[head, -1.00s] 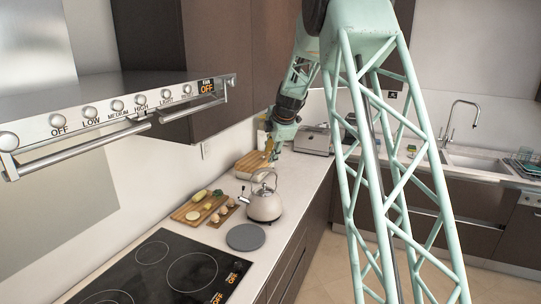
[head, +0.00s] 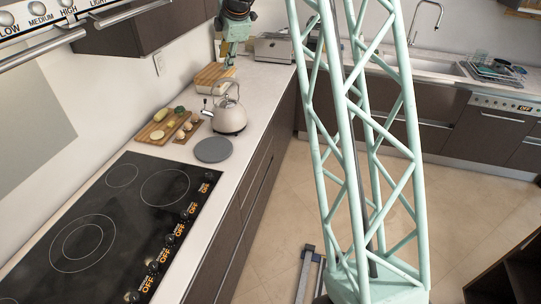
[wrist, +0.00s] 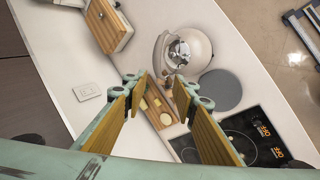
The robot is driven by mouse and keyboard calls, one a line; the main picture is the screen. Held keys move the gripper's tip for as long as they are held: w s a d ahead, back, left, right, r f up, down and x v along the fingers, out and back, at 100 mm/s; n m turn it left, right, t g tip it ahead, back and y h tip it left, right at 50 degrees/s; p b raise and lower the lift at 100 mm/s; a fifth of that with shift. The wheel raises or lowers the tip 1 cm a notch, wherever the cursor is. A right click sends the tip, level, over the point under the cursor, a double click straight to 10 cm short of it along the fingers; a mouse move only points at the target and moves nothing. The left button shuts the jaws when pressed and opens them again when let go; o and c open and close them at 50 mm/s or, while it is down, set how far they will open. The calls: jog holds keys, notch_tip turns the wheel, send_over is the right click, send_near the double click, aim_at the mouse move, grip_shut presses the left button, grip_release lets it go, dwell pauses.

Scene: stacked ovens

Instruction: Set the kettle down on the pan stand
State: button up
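The cream kettle (head: 229,118) with a raised handle stands upright on the white counter, just behind the pan stand (head: 213,150), a flat grey disc. The two are apart. The kettle (wrist: 196,52) also shows in the wrist view, with its handle toward my gripper, and the bare pan stand (wrist: 221,90) lies beside it. My gripper (head: 229,62) is above the counter, behind and higher than the kettle. In the wrist view my gripper (wrist: 158,83) has its two fingers spread apart with nothing between them.
A black cooktop (head: 105,225) lies in front of the pan stand. A board with vegetables (head: 162,127) is left of the kettle. A wooden box (head: 212,75) and a metal appliance (head: 273,47) stand farther back. The range hood (head: 75,25) overhangs at upper left.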

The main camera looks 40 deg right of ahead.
jog(key=s+a+r+m, duration=0.2)
jog(key=s+a+r, duration=0.4)
jog(key=s, duration=0.4)
jog(key=s+a+r+m+g, duration=0.1)
jog(key=s+a+r+m, duration=0.25)
jog(key=s+a, duration=0.55)
jog(key=s+a+r+m, duration=0.2)
jog(key=s+a+r, duration=0.35)
jog(key=s, duration=0.65)
jog(key=s+a+f+m, duration=0.1)
jog(key=s+a+m, duration=0.1)
jog(key=s, duration=1)
jog(key=s+a+f+m+g, duration=0.1)
jog(key=s+a+m, duration=0.1)
jog(key=s, duration=1.1)
jog(key=s+a+f+m, duration=0.2)
jog(key=s+m, duration=0.2)
jog(key=s, duration=0.9)
jog(key=shift+a+g+y, duration=0.2)
jog(key=shift+g+y, duration=0.1)
jog(key=shift+g, duration=0.1)
jog(key=shift+w+m, duration=0.15)
jog(key=shift+m, duration=0.1)
notch_tip(320, 180, down, 12)
jog(key=b, duration=1.2)
